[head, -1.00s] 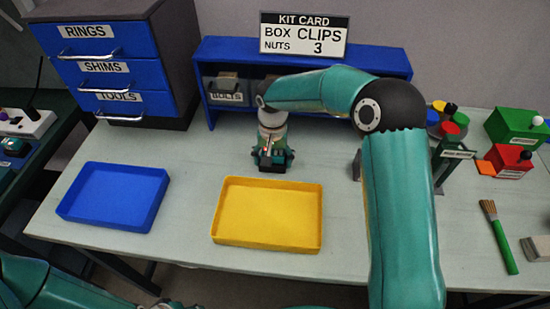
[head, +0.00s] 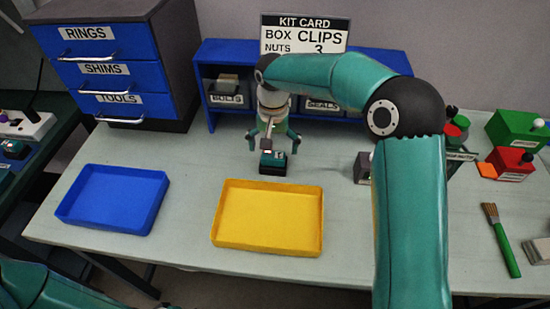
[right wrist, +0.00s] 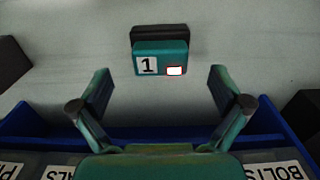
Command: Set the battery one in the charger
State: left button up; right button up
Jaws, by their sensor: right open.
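Battery one (head: 272,164) is a teal and black block on the table behind the yellow tray. In the right wrist view the battery (right wrist: 160,58) shows a "1" label and a lit red-edged window. My right gripper (head: 273,142) is open just above and behind it, with its fingers spread and apart from the battery. In the right wrist view nothing is between the fingers of the gripper (right wrist: 161,84). A teal unit with a red light (head: 15,148) sits on the dark side bench at left; I cannot tell whether it is in a charger. My left gripper is out of view.
A blue tray (head: 62,212) and a yellow tray (head: 318,222) lie on the table. A blue shelf (head: 225,52) with labelled bins and a drawer cabinet (head: 105,70) stand behind. A white socket block (head: 28,124) is on the side bench. A brush (head: 503,242) and coloured boxes are at right.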

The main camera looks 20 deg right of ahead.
notch_tip(320, 180, up, 5)
jog(key=shift+f, duration=0.2)
jog(key=shift+r+n, duration=0.3)
jog(key=shift+r, duration=0.2)
jog(key=c, duration=0.5)
jog(key=shift+n, duration=0.5)
jog(key=shift+c, duration=0.7)
jog(key=shift+a+n, duration=0.1)
jog(key=shift+n, duration=0.6)
jog(key=n, duration=0.3)
jog(key=a+n, duration=0.1)
jog(key=shift+s+r+n+y, duration=0.2)
jog(key=shift+r+n+y, duration=0.1)
jog(key=shift+n+y, duration=0.1)
notch_tip(320, 180, up, 4)
jog(key=s+d+n+t+y+b, duration=0.1)
jog(key=d+n+y+b, duration=0.15)
jog(key=n, duration=0.85)
jog(key=t+b, duration=0.1)
jog(key=b, duration=0.3)
send_over(274, 155)
jog(key=d, duration=0.2)
jog(key=shift+m+y, duration=0.25)
jog(key=shift+m, duration=0.05)
jog(key=f, duration=0.8)
jog(key=shift+s+a, duration=0.1)
jog(key=shift+s, duration=0.3)
jog(key=shift+p+x, duration=0.5)
jog(key=shift+x, duration=2.65)
